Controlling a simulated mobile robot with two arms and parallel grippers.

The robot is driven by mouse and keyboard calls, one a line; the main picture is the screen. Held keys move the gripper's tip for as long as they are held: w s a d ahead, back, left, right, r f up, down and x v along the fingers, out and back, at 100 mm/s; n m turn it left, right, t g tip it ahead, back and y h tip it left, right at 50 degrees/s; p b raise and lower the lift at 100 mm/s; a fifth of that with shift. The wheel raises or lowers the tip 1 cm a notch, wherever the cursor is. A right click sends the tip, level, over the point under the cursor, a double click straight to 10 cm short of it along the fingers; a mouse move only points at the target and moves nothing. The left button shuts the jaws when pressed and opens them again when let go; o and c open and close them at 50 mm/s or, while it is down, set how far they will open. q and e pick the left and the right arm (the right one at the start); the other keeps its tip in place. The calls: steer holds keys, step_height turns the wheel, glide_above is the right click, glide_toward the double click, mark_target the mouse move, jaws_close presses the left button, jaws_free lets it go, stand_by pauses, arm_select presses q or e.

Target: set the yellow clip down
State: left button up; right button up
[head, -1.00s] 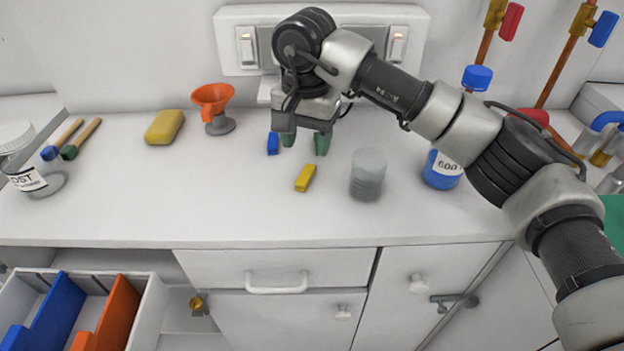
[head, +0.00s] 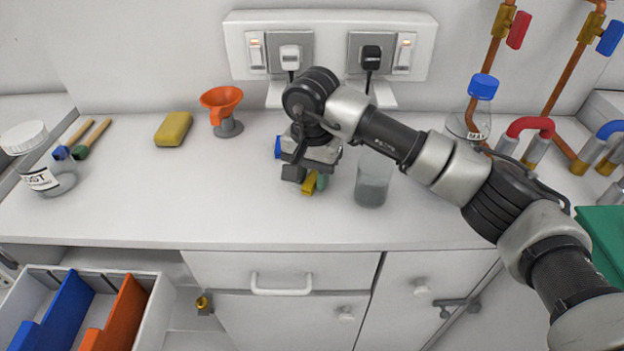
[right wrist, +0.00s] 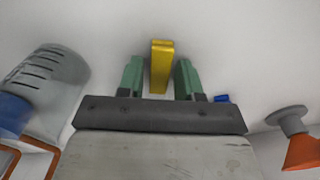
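The yellow clip (head: 309,184) is a small yellow bar on the white counter, right below my right gripper (head: 308,178). In the right wrist view the yellow clip (right wrist: 160,66) lies between the two green fingertips of the right gripper (right wrist: 159,78), with a narrow gap on each side. The right gripper is open around it, not closed on it. In the head view the gripper partly hides the clip. My left gripper is not in view.
A blue piece (head: 278,147) sits just behind and left of the gripper. A cloudy beaker (head: 373,181) stands close on its right. An orange funnel (head: 222,106) and a yellow sponge (head: 173,129) are farther left. The counter's front left is clear.

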jaws_close()
steer(key=shift+r, duration=0.1)
